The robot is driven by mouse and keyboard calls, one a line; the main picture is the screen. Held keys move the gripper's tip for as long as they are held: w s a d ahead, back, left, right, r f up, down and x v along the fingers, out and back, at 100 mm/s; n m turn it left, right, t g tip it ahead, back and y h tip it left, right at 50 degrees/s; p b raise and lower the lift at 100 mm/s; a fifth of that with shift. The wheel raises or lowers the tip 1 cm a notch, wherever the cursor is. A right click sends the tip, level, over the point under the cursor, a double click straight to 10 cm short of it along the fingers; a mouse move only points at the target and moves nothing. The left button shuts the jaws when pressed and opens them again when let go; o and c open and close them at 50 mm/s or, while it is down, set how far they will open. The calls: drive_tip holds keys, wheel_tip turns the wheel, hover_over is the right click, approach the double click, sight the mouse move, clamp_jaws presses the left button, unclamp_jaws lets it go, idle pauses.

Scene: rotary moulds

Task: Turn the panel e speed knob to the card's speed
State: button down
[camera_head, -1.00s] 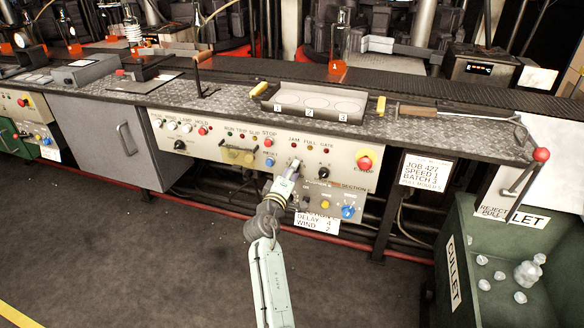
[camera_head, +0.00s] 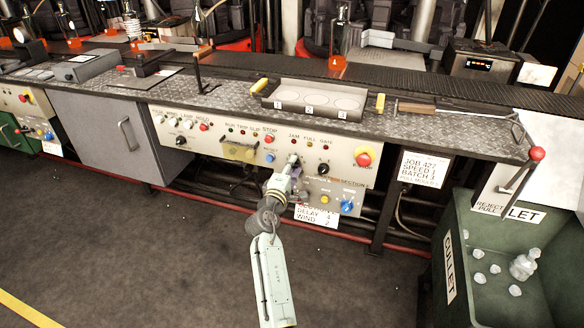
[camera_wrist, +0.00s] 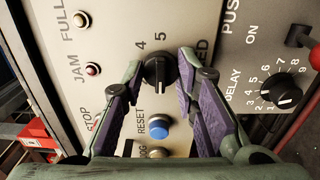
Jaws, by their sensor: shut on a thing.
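The speed knob (camera_wrist: 158,73) is a black dial on the cream panel E in the wrist view. The numbers 4 and 5 show above it; its other numbers are hidden by the fingers. The card (camera_head: 423,168) hangs right of the panel and appears to read job 427, speed 1, batch 1.
The black delay knob (camera_wrist: 284,90) and blue reset button (camera_wrist: 158,128) are near my fingers. A red stop button (camera_head: 363,159) is at the panel's right. A green cullet bin (camera_head: 453,240) stands at the far right. The floor left of my arm is clear.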

drive_tip(key=c, duration=1.2)
unclamp_jaws()
drive_tip(key=shift+c, duration=0.2)
drive_tip(key=shift+s, duration=0.1)
drive_tip(key=v, duration=1.2)
